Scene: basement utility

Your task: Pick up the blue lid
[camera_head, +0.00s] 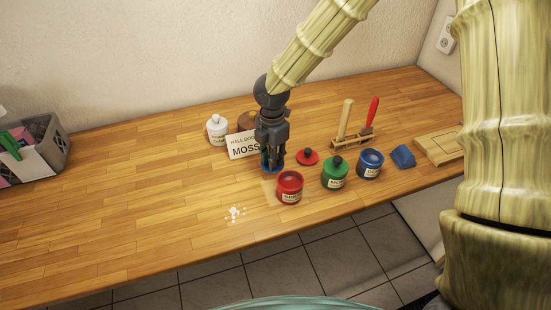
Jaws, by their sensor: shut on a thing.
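My gripper (271,160) points straight down over the middle of the bench. It is shut on the blue lid (273,171), of which only a blue rim shows below the fingers. The fingers hide most of the lid, and I cannot tell whether it touches the wood. An open blue jar (369,164) stands to the right, beyond the green jar.
An open red jar (289,188) stands close at front right of my gripper, with a red lid (308,157) behind it. A lidded green jar (335,174), a tool rack (350,141) and a sign (241,145) are near. The bench's left side is mostly clear.

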